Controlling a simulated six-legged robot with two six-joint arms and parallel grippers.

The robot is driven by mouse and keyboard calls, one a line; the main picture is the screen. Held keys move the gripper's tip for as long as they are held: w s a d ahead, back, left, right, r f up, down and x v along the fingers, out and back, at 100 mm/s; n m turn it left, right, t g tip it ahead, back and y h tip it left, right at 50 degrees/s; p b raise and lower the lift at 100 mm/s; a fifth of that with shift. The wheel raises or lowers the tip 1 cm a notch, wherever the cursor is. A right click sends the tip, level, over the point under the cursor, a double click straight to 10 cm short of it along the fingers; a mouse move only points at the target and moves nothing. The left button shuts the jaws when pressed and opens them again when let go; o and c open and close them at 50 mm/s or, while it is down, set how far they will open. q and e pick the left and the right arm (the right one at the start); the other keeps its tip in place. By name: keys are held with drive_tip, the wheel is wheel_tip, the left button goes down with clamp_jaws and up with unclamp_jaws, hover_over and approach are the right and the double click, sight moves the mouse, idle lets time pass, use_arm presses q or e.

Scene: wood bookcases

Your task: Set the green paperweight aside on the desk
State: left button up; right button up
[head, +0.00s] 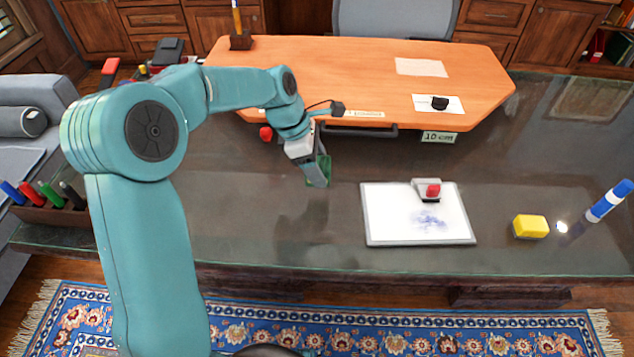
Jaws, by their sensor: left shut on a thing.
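My left gripper (319,180) hangs over the middle of the dark desk top (240,225), shut on the green paperweight (325,168). Only part of the paperweight shows, as a green block beside and behind the fingers. A shadow on the desk lies below and apart from the gripper, so the paperweight appears to be held above the surface. My right gripper is not in view.
Right of the gripper lies a white board (390,222) with a grey and red object (427,191) on it. Further right are a yellow block (530,226) and a blue-and-white marker (609,201). A pen rack (50,213) stands at left. An orange wooden top (330,65) lies behind. Desk left of the gripper is clear.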

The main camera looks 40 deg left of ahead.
use_arm(q)
wheel_tip(320, 180, down, 6)
drive_tip(key=shift+r+b, duration=0.25)
drive_tip(key=shift+b, duration=0.15)
drive_tip(key=o, duration=1)
drive_tip(key=shift+f, duration=0.15)
drive_tip(key=o, duration=0.4)
drive_tip(key=shift+o, duration=0.2)
drive_tip(key=shift+s, duration=0.1)
